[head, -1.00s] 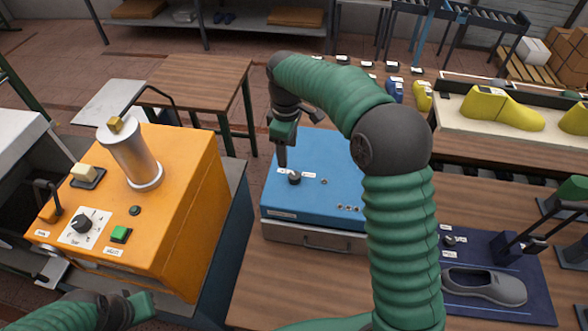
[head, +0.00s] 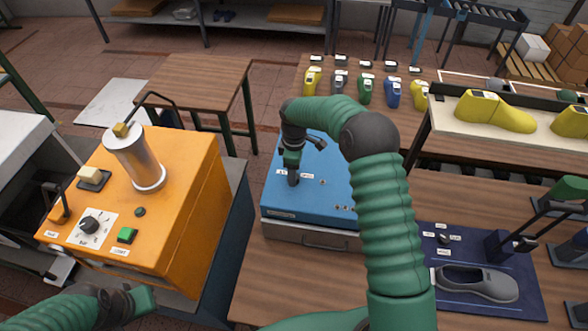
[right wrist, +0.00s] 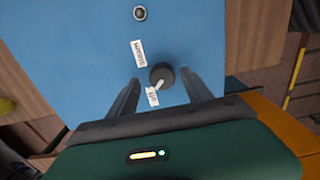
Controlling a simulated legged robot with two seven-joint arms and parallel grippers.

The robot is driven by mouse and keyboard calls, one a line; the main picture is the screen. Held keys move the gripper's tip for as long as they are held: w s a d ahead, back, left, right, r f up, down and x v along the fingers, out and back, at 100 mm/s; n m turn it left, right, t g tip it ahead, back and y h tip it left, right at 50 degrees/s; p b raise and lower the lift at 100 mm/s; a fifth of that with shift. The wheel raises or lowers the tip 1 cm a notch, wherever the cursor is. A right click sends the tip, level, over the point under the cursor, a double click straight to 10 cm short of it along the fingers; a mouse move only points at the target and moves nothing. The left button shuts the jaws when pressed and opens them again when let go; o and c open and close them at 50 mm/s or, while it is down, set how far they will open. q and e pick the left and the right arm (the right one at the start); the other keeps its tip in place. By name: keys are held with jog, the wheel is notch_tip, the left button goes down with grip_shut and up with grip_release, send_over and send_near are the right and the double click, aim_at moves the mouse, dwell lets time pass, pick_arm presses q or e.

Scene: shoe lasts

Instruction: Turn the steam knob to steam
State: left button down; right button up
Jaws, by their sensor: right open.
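The blue steam box (head: 330,190) stands on the wooden table in the head view. Its dark round steam knob (right wrist: 161,76) shows in the right wrist view, with a white pointer mark turned towards the "off" label (right wrist: 152,97). The "steam" label (right wrist: 138,53) lies further up on the blue top. My right gripper (head: 293,182) is down at the knob and hides it in the head view. In the right wrist view its open fingers (right wrist: 160,88) stand on either side of the knob, with gaps visible. My left gripper (head: 142,301) is low at the left; its fingers are not clear.
An orange machine (head: 185,220) with its own dial (head: 89,224) and green button stands left of the blue box. A grey shoe (head: 478,284) lies on a dark blue mat at the right. Yellow lasts (head: 495,110) stand behind. Bare tabletop lies in front of the box.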

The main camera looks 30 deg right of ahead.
jog(key=shift+f, duration=0.7)
jog(key=shift+a, duration=0.25)
jog(key=shift+c, duration=1.8)
grip_shut()
jog(key=shift+d, duration=0.1)
